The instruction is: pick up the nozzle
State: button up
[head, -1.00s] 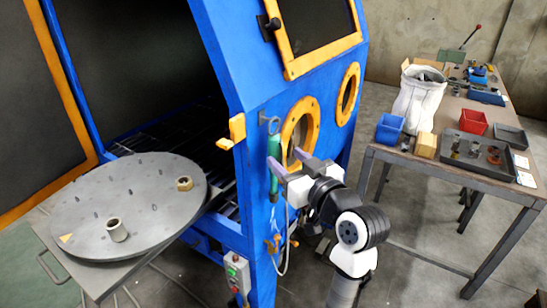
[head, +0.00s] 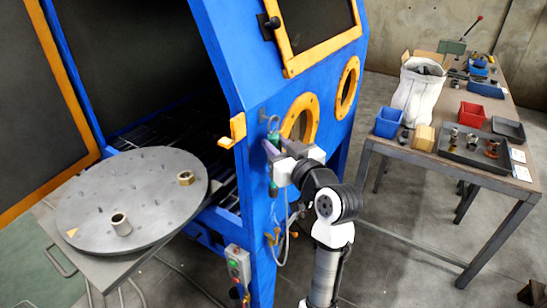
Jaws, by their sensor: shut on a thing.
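The nozzle (head: 273,189) is a teal-green handle hanging upright from a hook on the front corner of the blue blasting cabinet. A hose runs down below it. My gripper (head: 271,152) reaches in from the right and is shut on the nozzle at its upper middle. My fingers hide that part. A little teal shows above the fingers and more below them. The nozzle still appears to be at its hook (head: 273,122); I cannot tell whether they touch.
The blue cabinet (head: 255,230) has orange-rimmed ports close behind my gripper. An orange latch (head: 233,131) juts out at left. A round turntable (head: 150,220) with two small fittings stands left. A workbench (head: 450,170) with bins stands right. Open floor lies between.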

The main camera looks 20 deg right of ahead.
grip_shut()
jog(key=shift+r, duration=0.15)
jog(key=shift+r+b, duration=0.4)
jog(key=shift+r, duration=0.15)
jog(key=s+d+b, duration=0.3)
jog(key=s+b, duration=0.2)
jog(key=s, duration=1.2)
jog(key=shift+s+d, duration=0.2)
jog(key=shift+s, duration=0.2)
jog(key=shift+w+b, duration=0.1)
jog(key=shift+b, duration=0.25)
